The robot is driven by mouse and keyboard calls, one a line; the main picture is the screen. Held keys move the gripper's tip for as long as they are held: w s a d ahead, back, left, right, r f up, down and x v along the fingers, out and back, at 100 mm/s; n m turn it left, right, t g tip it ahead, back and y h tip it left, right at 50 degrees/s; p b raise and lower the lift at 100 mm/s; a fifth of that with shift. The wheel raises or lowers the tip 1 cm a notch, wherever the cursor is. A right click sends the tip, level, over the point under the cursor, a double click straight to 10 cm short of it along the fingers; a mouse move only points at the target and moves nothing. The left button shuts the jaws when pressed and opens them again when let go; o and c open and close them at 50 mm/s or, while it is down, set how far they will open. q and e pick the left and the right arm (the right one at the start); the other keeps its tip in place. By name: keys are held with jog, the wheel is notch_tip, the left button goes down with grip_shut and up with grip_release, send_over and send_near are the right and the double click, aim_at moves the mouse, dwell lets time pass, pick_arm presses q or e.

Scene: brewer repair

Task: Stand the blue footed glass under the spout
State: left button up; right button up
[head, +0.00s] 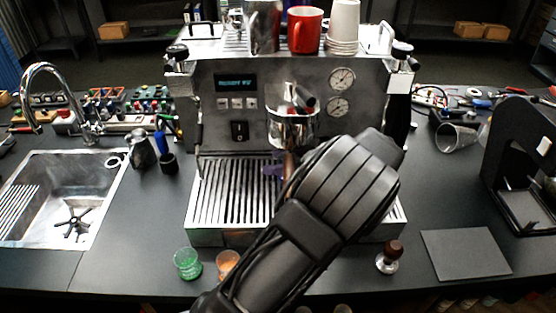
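The espresso machine (290,95) stands at the middle of the counter. Its group head and spout area (292,128) hang over the slatted drip tray (228,195). A small blue-purple thing (272,168), perhaps the blue footed glass, shows just below the spout area at the edge of my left arm; most of it is hidden. My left arm crosses the middle of the view in front of the tray. Its gripper is at the far end, mostly hidden behind the arm, so its fingers cannot be made out. My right gripper is not in view.
A green glass (187,263) and an orange glass (228,263) stand at the tray's front left. A tamper (389,257) and a grey mat (465,253) lie front right. A metal pitcher (142,150) is near the sink (60,195). A red mug (304,30) stands on the machine.

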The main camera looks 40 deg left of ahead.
aim_at(280, 159)
pick_arm(q)
jog(key=o, duration=0.4)
jog(key=shift+c, duration=0.2)
jog(key=shift+r, duration=0.15)
jog(key=shift+d+r, duration=0.15)
jog(key=p+v, duration=0.1)
jog(key=v, duration=0.5)
jog(key=shift+p, duration=0.4)
jog(key=shift+w+d+r, duration=0.2)
jog(key=shift+d, duration=0.4)
